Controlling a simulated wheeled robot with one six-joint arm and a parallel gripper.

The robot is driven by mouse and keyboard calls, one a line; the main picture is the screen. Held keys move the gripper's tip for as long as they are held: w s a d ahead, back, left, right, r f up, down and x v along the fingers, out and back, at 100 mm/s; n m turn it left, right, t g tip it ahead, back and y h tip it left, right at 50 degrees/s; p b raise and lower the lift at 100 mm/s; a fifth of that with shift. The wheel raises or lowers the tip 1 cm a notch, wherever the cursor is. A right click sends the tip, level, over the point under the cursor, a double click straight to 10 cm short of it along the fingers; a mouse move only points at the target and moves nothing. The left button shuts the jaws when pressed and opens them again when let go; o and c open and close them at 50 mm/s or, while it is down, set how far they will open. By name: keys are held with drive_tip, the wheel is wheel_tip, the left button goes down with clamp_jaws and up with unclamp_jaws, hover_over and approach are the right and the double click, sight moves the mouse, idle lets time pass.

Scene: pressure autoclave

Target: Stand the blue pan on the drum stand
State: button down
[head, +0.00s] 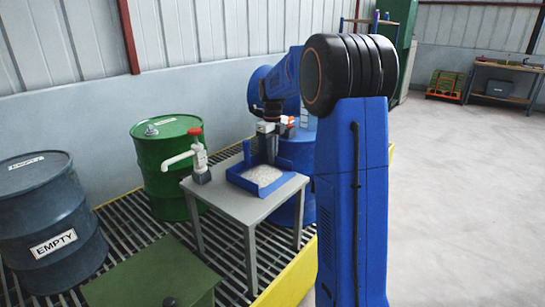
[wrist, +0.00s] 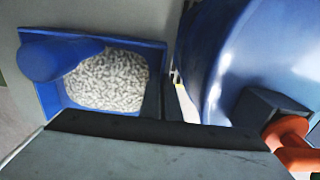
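The blue pan (head: 243,180) is a shallow square tray holding whitish granules (head: 262,175). It is level at the top of the grey drum stand (head: 222,196); I cannot tell whether it rests on it or hangs just above. My gripper (head: 269,156) points down at the pan's back wall. In the wrist view the pan (wrist: 50,98) fills the upper left, with a rounded blue part across one corner. My dark fingertips (wrist: 161,100) sit close together on both sides of one wall, seemingly gripping it. The lower part of the pan is hidden by my gripper body.
A white hand pump with a red top (head: 198,158) stands at the stand's left corner. A blue drum (head: 299,152) is close behind right, with an orange-red fitting (wrist: 290,135). Green (head: 165,150) and grey-blue (head: 50,215) drums stand left. Open floor lies right.

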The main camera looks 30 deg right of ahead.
drive_tip(key=c, duration=2)
unclamp_jaws()
wheel_tip(320, 180, up, 12)
drive_tip(key=shift+r, duration=0.1)
drive_tip(key=s+a+n+t, duration=0.1)
drive_tip(key=s+a+n, duration=0.65)
drive_tip(key=s, duration=0.25)
drive_tip(key=s+a+n+t, duration=0.1)
drive_tip(key=s+a+n, duration=0.5)
drive_tip(key=s+n, duration=0.3)
drive_tip(key=s+a+f+n+t, duration=0.1)
drive_tip(key=s+a+f+n, duration=0.1)
drive_tip(key=s+f+n, duration=0.2)
drive_tip(key=s+a+f+n+t, duration=0.1)
drive_tip(key=s+a+f+n, duration=0.1)
drive_tip(key=s+f+n, duration=0.3)
drive_tip(key=s+a+f+n, duration=0.2)
drive_tip(key=s+f+n, duration=0.2)
drive_tip(key=s, duration=0.7)
drive_tip(key=shift+s+a+f+n+t, duration=0.15)
drive_tip(key=shift+n+t, duration=0.25)
drive_tip(key=shift+n, duration=0.85)
